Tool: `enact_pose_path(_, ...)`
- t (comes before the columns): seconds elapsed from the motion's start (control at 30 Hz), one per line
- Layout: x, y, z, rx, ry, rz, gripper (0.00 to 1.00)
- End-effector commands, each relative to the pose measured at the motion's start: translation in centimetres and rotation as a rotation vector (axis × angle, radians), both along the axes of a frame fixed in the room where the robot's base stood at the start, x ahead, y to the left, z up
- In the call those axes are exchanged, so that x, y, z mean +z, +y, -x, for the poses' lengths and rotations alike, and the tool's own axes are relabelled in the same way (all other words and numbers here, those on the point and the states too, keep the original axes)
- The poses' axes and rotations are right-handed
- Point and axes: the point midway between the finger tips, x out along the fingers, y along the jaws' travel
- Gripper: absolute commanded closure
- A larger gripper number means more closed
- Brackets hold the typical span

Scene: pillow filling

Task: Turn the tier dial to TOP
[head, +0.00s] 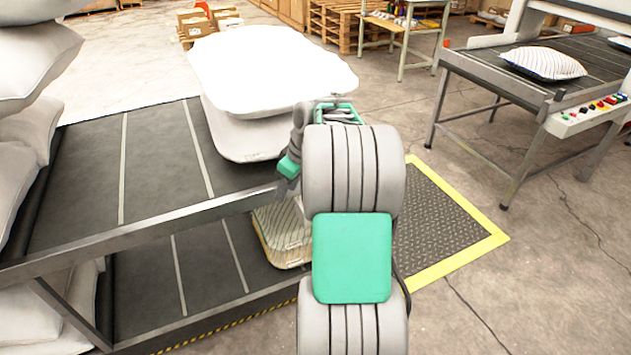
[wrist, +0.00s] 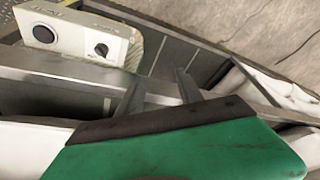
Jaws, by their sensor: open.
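A cream control box (wrist: 75,35) shows at the upper left of the wrist view. Its face has a larger black round control (wrist: 44,33) in a pale ring and a smaller dark knob (wrist: 101,50) with a pale mark. Which one is the tier dial, its setting and its lettering I cannot read. My gripper (wrist: 161,88) is open, with nothing between its fingers. Its fingers point toward a metal rail, right of and apart from the box in that picture. In the head view my gripper (head: 284,188) is beside the upper deck's edge; my arm hides much of this area.
A yellow-edged mat (head: 440,215) lies right of my arm. Another conveyor (head: 560,75) stands farther right.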

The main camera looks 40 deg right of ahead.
Motion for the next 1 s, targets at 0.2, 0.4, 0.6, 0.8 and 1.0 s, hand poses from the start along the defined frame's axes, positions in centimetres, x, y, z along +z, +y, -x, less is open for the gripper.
enact_pose_path(0.2,-1.7,-11.2,1.6,0.087,-0.07,0.009,0.57)
enact_pose_path(0.4,-4.3,-11.3,0.8,0.102,-0.076,0.011,0.57)
enact_pose_path(0.6,-7.7,-10.7,-0.5,0.101,-0.076,0.012,0.57)
enact_pose_path(0.8,-9.1,-10.5,-1.1,0.099,-0.078,0.015,0.57)
enact_pose_path(1.0,-9.2,-10.5,-1.1,0.098,-0.077,0.015,0.57)
